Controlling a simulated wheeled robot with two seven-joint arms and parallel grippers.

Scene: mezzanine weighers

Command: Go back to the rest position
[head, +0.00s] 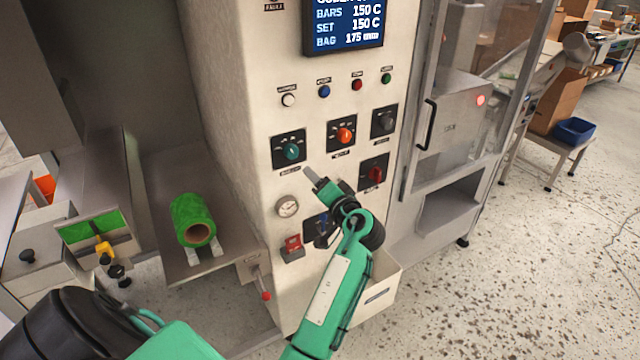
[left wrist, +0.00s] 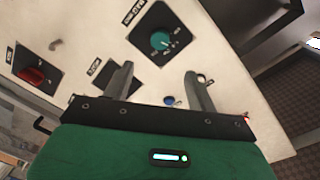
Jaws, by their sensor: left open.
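My left gripper (head: 324,182) is in front of the machine's control panel (head: 262,110), below the teal knob (head: 291,151) and the orange knob (head: 344,135). In the left wrist view my left gripper (left wrist: 160,72) has its two fingers apart with nothing between them. The teal knob (left wrist: 160,40) shows beyond the fingertips, apart from them. A red knob (left wrist: 30,74) is at the left of that view. My left arm and gripper hide part of the lower panel. My right gripper is not in view.
A gauge (head: 288,207) and a red button (head: 292,243) are on the lower panel. A green film roll (head: 193,219) lies on a metal shelf to the left. A glazed cabinet door with a black handle (head: 426,124) is at the right. Open speckled floor (head: 520,270) lies farther right.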

